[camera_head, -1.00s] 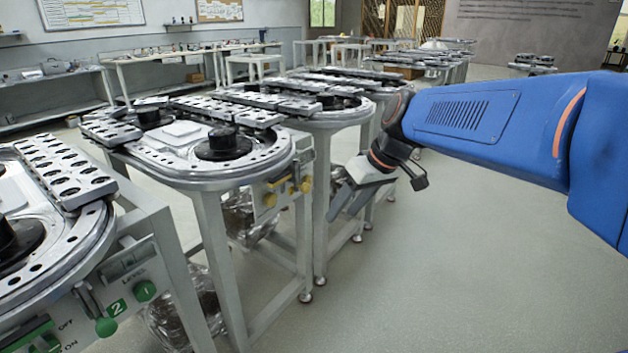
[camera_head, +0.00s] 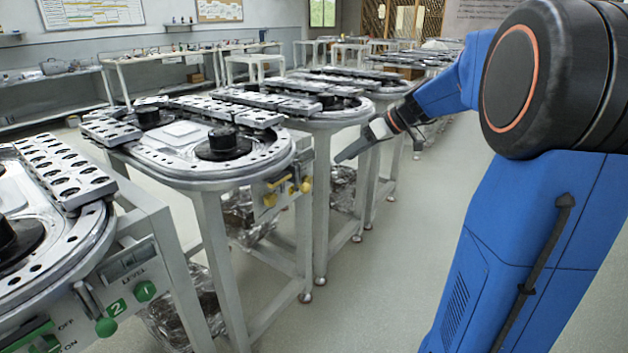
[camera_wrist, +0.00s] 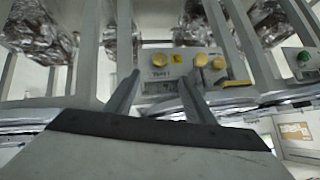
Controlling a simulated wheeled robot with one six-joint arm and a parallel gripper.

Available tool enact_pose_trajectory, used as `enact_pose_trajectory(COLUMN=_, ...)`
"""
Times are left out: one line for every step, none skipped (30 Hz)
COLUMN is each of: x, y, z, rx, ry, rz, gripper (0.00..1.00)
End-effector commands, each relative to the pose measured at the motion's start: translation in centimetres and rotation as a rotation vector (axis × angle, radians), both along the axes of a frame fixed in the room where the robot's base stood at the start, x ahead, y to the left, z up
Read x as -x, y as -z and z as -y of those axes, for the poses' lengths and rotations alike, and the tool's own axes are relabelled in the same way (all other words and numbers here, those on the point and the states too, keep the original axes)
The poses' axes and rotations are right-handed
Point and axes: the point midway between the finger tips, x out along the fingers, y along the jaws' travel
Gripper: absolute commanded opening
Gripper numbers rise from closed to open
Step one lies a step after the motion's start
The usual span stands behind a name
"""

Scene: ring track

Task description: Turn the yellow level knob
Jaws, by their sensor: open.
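The yellow level knob (camera_head: 306,184) is at the right end of the control panel on the front of the second station. In the upside-down wrist view it is the leftmost yellow knob (camera_wrist: 159,59), beside a small yellow label. My gripper (camera_head: 345,154) is to the right of the panel and a little higher in the head view, apart from the knob. In the wrist view my gripper (camera_wrist: 158,77) is open and empty, its two fingers pointing towards the panel with the level knob between and beyond their tips.
The nearer station has green knobs (camera_head: 145,291). The ring track's rim (camera_head: 180,178) overhangs the panel. Foil-wrapped bundles (camera_head: 240,215) lie under the stations. The aisle floor is clear.

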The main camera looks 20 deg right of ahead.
Motion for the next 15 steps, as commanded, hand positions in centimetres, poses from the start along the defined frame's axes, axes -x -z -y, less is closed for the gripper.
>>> enact_pose_trajectory(x=-0.4, y=0.7, z=-0.5, rx=-0.002, ry=-0.003, rz=-0.004, gripper=0.49)
enact_pose_trajectory(x=-0.7, y=1.1, z=-0.8, rx=-0.002, ry=-0.003, rz=-0.004, gripper=0.49)
enact_pose_trajectory(x=-1.0, y=1.5, z=-1.2, rx=-0.002, ry=-0.003, rz=-0.003, gripper=0.49)
enact_pose_trajectory(x=-1.3, y=1.9, z=-1.5, rx=-0.002, ry=-0.003, rz=-0.003, gripper=0.49)
enact_pose_trajectory(x=-1.6, y=2.2, z=-1.8, rx=-0.001, ry=-0.002, rz=-0.003, gripper=0.49)
enact_pose_trajectory(x=-1.9, y=2.7, z=-2.2, rx=-0.002, ry=-0.003, rz=-0.003, gripper=0.49)
enact_pose_trajectory(x=-2.1, y=3.1, z=-2.5, rx=-0.002, ry=-0.003, rz=-0.004, gripper=0.49)
enact_pose_trajectory(x=-2.4, y=3.5, z=-2.7, rx=-0.001, ry=-0.001, rz=-0.004, gripper=0.49)
enact_pose_trajectory(x=-2.8, y=4.0, z=-3.1, rx=-0.002, ry=-0.002, rz=-0.005, gripper=0.49)
enact_pose_trajectory(x=-3.0, y=4.4, z=-3.4, rx=-0.002, ry=-0.002, rz=-0.005, gripper=0.49)
enact_pose_trajectory(x=-3.3, y=4.7, z=-3.6, rx=-0.001, ry=-0.001, rz=-0.004, gripper=0.49)
enact_pose_trajectory(x=-3.7, y=5.2, z=-4.0, rx=-0.003, ry=-0.002, rz=-0.004, gripper=0.49)
enact_pose_trajectory(x=-3.9, y=5.5, z=-4.3, rx=-0.001, ry=-0.002, rz=-0.003, gripper=0.49)
enact_pose_trajectory(x=-4.2, y=5.9, z=-4.6, rx=-0.001, ry=-0.002, rz=-0.004, gripper=0.49)
enact_pose_trajectory(x=-4.5, y=6.4, z=-4.9, rx=-0.002, ry=-0.003, rz=-0.004, gripper=0.49)
